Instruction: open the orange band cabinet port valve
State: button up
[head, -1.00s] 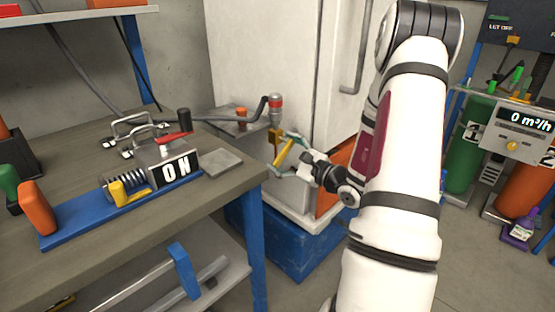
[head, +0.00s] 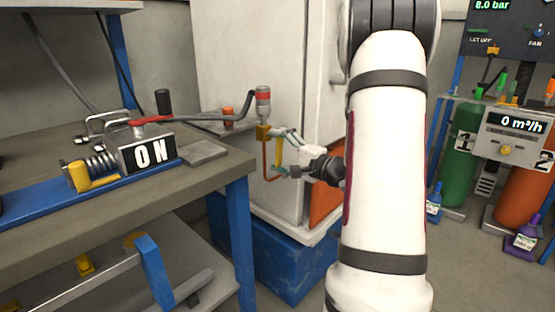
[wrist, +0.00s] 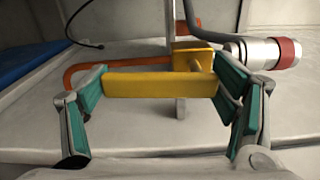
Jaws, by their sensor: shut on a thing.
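The cabinet port valve has a yellow body (head: 263,132) below a hose coupling with a red-orange band (head: 263,96), in front of the white cabinet. Its yellow lever (head: 279,152) hangs almost straight down beside an orange pipe (head: 266,165). In the wrist view the lever (wrist: 150,85) runs across between my teal finger pads, and the valve body (wrist: 193,58) sits behind its right end. My gripper (head: 283,151) is shut on the lever lengthwise, one finger at each end; it also shows in the wrist view (wrist: 160,88). The pipe is partly hidden behind the lever.
A workbench (head: 215,180) with a blue leg and an ON sign (head: 148,153) stands at the left, close to the valve. A blue plinth (head: 290,262) is under the cabinet. Green (head: 465,150) and orange (head: 520,200) cylinders stand at the right. Floor shows between.

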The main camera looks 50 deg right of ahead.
jog(key=shift+d+n, duration=0.15)
jog(key=shift+n, duration=0.45)
jog(key=o, duration=1.7)
jog(key=s, duration=1.2)
jog(key=shift+d, duration=0.2)
